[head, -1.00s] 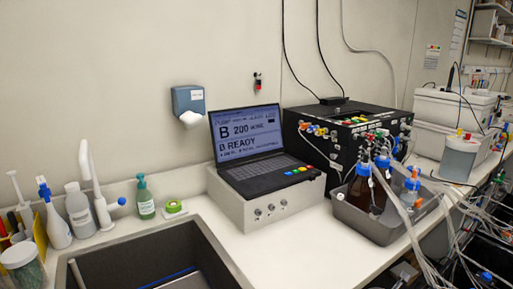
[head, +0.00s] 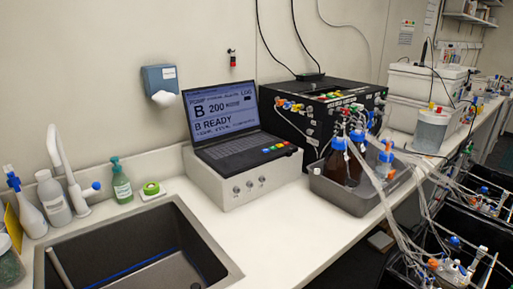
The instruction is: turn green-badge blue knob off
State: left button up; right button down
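No blue knob with a clearly readable green badge can be made out. Small blue parts show on the dark vessels at the lower right, one blue knob (head: 454,241) among tubes and another blue knob (head: 484,190) further back. A row of small coloured knobs (head: 290,105) sits on the top front edge of the black box (head: 325,128), too small to tell badges apart. A blue-ended lever (head: 96,186) is on the white tap (head: 64,165). Neither of my grippers is in view.
A laptop-like console (head: 238,128) stands on a white box (head: 232,190). A grey tray (head: 343,192) holds blue-capped brown bottles. Tubes hang from it over the bench edge. The sink (head: 219,254) is at lower left. The bench front between sink and tray is clear.

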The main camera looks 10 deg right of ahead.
aim_at(454, 239)
jog(key=z, duration=1.8)
jog(key=l+u, duration=0.1)
jog(key=u, duration=0.4)
